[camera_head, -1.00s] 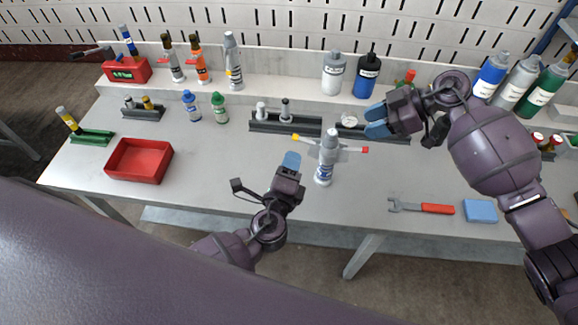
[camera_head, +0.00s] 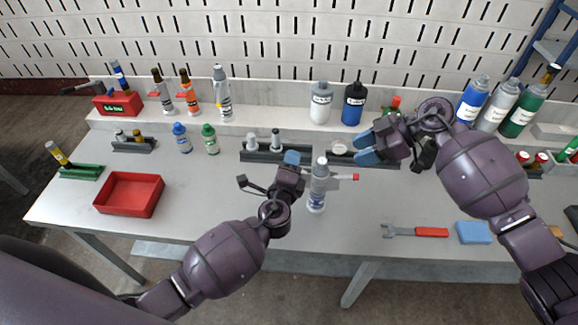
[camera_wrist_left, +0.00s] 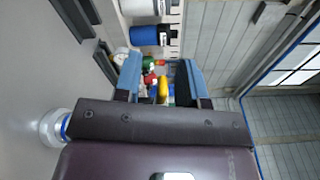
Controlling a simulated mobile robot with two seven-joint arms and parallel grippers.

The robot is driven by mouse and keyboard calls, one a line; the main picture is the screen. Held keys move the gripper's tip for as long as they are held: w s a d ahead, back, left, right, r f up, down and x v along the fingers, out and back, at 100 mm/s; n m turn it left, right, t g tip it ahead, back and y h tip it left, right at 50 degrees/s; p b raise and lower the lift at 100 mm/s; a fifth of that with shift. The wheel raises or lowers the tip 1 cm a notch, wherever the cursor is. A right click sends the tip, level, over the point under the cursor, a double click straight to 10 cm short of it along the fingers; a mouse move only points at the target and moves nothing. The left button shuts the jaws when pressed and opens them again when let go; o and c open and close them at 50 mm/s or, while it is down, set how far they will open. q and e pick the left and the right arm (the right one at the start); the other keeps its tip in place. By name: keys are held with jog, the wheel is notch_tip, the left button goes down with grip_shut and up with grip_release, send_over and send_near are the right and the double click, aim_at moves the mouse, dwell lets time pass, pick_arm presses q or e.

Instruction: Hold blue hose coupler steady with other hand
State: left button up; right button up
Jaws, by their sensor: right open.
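A grey-white cylinder with blue markings, which looks like the blue hose coupler (camera_head: 318,187), stands upright near the front middle of the bench. A thin bar with a red tip sticks out on its right. My left gripper (camera_head: 291,158) is beside its upper left, open and empty; whether it touches the coupler is unclear. In the left wrist view, the two blue fingers (camera_wrist_left: 163,88) are apart, and a clear-and-blue end, likely the coupler's (camera_wrist_left: 53,128), shows outside them at lower left. My right gripper (camera_head: 367,148) is open and empty, to the coupler's upper right.
A red tray (camera_head: 128,211) lies at the left. A dark holder (camera_head: 262,157) stands behind my left gripper. A wrench (camera_head: 413,232) and a blue block (camera_head: 473,233) lie front right. Several bottles line the back ledge.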

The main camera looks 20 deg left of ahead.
pick_arm(q)
grip_shut()
dwell(0.3)
